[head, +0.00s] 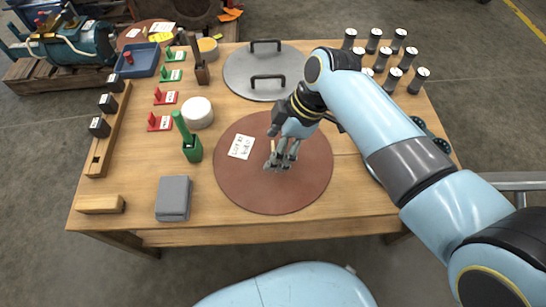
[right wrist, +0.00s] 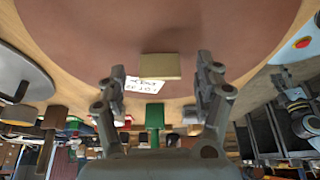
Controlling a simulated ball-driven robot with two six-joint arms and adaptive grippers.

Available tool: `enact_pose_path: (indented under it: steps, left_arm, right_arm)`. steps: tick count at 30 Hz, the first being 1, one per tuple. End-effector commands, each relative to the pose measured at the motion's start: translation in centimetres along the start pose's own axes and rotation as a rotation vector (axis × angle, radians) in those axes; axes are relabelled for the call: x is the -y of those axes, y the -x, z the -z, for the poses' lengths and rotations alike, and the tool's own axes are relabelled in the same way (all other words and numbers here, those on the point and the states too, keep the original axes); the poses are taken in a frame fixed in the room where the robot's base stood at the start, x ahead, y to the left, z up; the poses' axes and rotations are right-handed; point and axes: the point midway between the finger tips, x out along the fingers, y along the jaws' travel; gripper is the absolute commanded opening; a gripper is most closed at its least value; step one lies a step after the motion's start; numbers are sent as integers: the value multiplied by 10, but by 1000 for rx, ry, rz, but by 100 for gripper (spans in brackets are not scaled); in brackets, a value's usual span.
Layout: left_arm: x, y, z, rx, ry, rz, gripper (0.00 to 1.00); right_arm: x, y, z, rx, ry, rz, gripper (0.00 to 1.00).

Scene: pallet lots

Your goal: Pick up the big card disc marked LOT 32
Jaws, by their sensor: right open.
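The big brown card disc (head: 310,180) lies flat on the wooden table, front of centre. A white label (head: 241,147) on its left part carries handwriting that appears to read LOT 32, with a smaller second line. A small tan tab (right wrist: 160,66) stands on the disc. My right gripper (head: 281,164) is over the middle of the disc, pointing down, with its fingers apart and empty. In the right wrist view the disc (right wrist: 180,25) fills the top, and the tab shows between the open fingers (right wrist: 157,75). I cannot tell whether the fingers touch the disc. My left gripper is not in view.
A grey metal lid with two handles (head: 240,72) lies behind the disc. Several dark-bodied cylinders (head: 392,80) stand back right. A green stamp-like tool (head: 191,148), white round tub (head: 198,112) and grey block (head: 173,197) stand left. Another brown disc (head: 128,41) lies behind the table.

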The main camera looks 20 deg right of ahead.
Motion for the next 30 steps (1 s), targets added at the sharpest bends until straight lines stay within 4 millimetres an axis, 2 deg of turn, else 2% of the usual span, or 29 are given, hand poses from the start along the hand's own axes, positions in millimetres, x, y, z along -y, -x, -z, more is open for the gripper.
enact_pose_path:
  steps: [9, 24, 30]
  left_arm:
    - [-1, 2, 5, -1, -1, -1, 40]
    - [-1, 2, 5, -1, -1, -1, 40]
    - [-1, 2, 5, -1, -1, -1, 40]
  right_arm:
    - [0, -3, 0, 0, 0, -1, 69]
    - [0, -3, 0, 0, 0, -1, 5]
    - [0, -3, 0, 0, 0, -1, 5]
